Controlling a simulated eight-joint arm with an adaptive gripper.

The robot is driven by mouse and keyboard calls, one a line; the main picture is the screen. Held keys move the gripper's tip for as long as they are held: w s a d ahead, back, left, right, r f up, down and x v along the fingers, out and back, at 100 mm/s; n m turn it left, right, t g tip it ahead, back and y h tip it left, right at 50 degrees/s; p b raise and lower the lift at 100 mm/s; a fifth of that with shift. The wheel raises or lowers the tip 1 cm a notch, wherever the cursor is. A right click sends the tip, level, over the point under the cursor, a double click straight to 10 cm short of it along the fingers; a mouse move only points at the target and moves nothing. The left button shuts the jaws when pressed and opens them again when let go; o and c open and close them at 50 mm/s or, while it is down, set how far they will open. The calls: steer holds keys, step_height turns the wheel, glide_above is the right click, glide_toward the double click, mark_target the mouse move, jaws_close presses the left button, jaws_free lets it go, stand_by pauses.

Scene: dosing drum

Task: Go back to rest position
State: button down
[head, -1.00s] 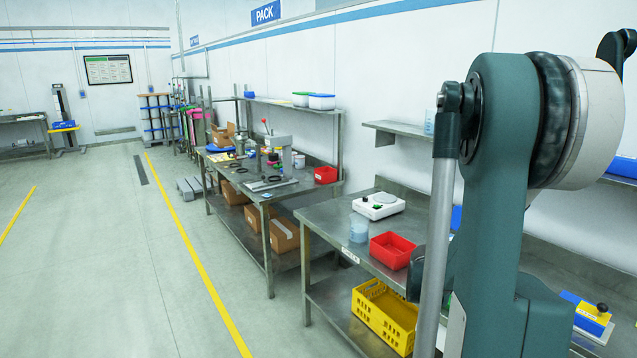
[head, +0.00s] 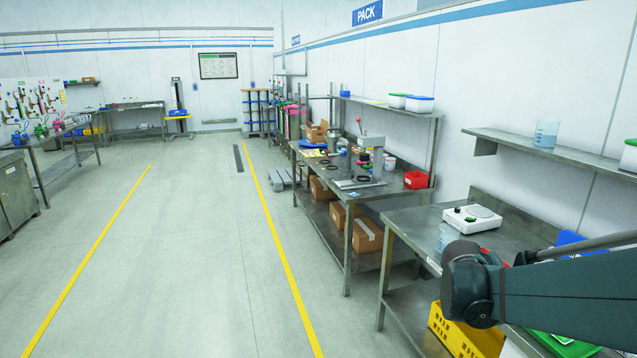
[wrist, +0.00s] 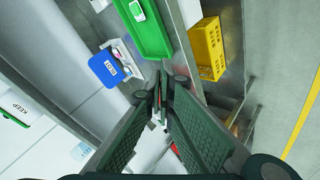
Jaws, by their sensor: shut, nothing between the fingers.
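My gripper (wrist: 160,97) shows in the wrist view with its two dark fingers together and nothing between them. It hangs in the air, apart from the things below it. Its fingertips appear near a blue-lidded box (wrist: 105,67) and a green tray (wrist: 140,30).
A bench at the right holds a white scale (head: 470,217) and a clear beaker (head: 447,237), with a yellow crate (head: 458,332) below. A shelf (head: 555,152) runs above it. The floor aisle (head: 185,260) is clear.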

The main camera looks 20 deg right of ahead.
steer(key=w+a+n+t+y, duration=0.15)
steer(key=a+t+y, duration=0.25)
steer(key=a, duration=1.9)
steer(key=s+a+n+y, duration=0.1)
steer(key=s+a+y, duration=0.1)
steer(key=a, duration=0.9)
steer(key=s+a+n+t+y, duration=0.1)
steer(key=s+a+y, duration=0.2)
steer(key=a, duration=0.8)
steer(key=shift+s+a+y, duration=0.3)
steer(key=shift+s+a, duration=0.05)
steer(key=shift+s, duration=0.8)
